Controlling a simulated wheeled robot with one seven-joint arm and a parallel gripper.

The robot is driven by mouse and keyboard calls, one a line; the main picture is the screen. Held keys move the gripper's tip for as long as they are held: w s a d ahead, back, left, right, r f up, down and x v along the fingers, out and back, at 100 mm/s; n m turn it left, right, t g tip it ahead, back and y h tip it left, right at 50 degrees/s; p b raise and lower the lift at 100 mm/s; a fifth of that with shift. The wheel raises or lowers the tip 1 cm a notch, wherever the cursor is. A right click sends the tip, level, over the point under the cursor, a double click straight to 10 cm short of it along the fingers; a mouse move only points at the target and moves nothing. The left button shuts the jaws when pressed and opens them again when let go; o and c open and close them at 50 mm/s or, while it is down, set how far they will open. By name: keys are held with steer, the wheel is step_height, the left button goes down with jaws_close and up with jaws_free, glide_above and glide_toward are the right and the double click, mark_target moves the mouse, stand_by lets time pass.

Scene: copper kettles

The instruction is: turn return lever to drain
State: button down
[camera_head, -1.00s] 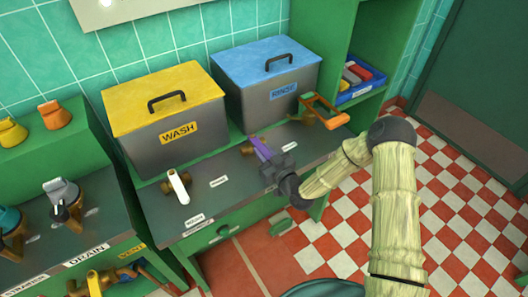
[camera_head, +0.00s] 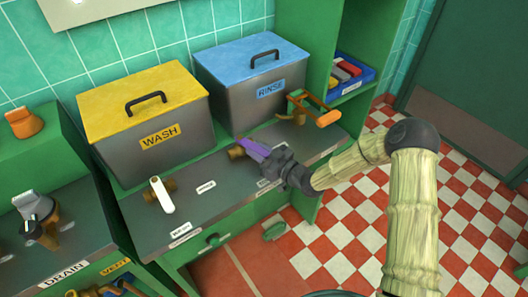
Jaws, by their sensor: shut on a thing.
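A purple lever (camera_head: 256,150) sits on a brass valve at the front of the grey counter, below the blue-lidded rinse box. My dark gripper (camera_head: 272,161) is shut on the lever's outer end and hides its tip. A second lever, white (camera_head: 162,196), sits on a brass valve to the left and points toward the counter's front edge. Small white labels (camera_head: 206,187) lie on the counter between the levers; their words are too small to read surely. No label clearly reads return. A larger DRAIN label (camera_head: 65,274) is on the lower left unit.
The yellow-lidded wash box (camera_head: 150,125) and blue-lidded rinse box (camera_head: 256,85) stand behind the levers. An orange-handled valve (camera_head: 318,112) is to the right of my gripper. A blue tray (camera_head: 352,75) sits on the shelf. The checkered floor (camera_head: 350,215) is open at right.

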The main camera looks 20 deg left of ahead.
steer(key=c, duration=1.2)
jaws_free()
steer(key=shift+o, duration=0.2)
steer(key=v, duration=1.7)
steer(key=shift+d+b, duration=0.25)
steer(key=shift+b, duration=0.1)
steer(key=shift+s+r, duration=0.1)
steer(key=shift+c, duration=0.2)
